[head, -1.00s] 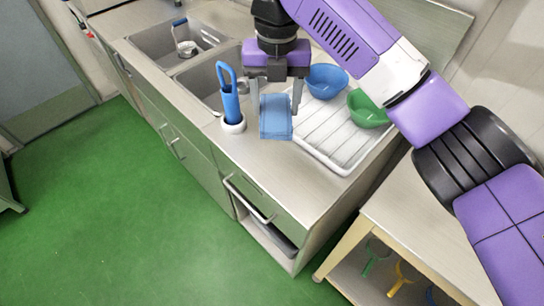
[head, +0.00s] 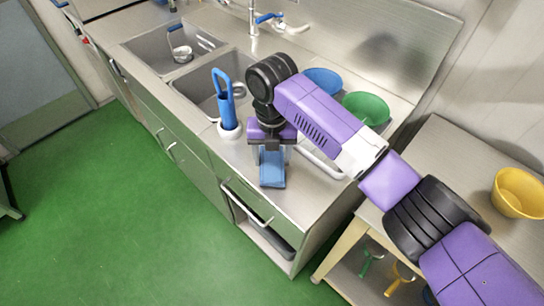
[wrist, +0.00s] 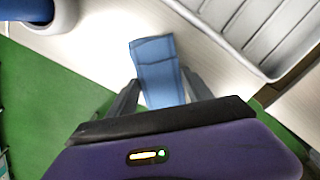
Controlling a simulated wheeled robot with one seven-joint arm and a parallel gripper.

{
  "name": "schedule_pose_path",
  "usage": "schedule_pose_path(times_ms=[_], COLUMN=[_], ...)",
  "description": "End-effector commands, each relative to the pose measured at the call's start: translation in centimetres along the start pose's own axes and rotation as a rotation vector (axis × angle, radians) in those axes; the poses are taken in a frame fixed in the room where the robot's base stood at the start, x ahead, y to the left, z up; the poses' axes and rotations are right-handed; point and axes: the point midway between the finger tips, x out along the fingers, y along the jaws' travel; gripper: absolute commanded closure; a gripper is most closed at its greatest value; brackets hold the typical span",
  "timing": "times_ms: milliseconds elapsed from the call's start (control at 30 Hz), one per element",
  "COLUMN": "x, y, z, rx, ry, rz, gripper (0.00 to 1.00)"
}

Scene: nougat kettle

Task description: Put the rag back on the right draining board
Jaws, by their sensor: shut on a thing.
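The blue rag (head: 272,174) hangs from my gripper (head: 272,160), which is shut on it. In the wrist view the rag (wrist: 156,62) shows between the two dark fingers of my gripper (wrist: 160,88), over the pale counter top. The right draining board (head: 312,190) is the steel top right of the sinks. The rag is over its front part, between the white holder and the ribbed white tray. I cannot tell whether its lower edge touches the board.
A white holder (head: 229,131) with a blue-handled tool (head: 222,95) stands close left of my gripper. A ribbed white tray (wrist: 250,28) lies to the right, with blue (head: 322,80) and green (head: 367,107) bowls behind my arm. Two sinks lie left.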

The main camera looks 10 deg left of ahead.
Motion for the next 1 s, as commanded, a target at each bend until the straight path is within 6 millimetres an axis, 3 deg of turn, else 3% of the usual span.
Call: schedule_pose_path(times_ms=[100, 433, 467, 567, 1000], x=[0.94, 1.32, 1.32, 1.23, 0.46], y=[0.0, 0.02, 0.02, 0.02, 0.02], z=[-0.02, -0.02, -0.01, -0.01, 0.06], rx=[0.0, -0.001, -0.001, -0.001, -0.001], ry=[0.0, 0.0, 0.0, 0.0, -0.002], rz=[-0.001, 0.0, 0.0, 0.0, 0.001], gripper=[0.85, 0.85, 0.39, 0.19, 0.19])
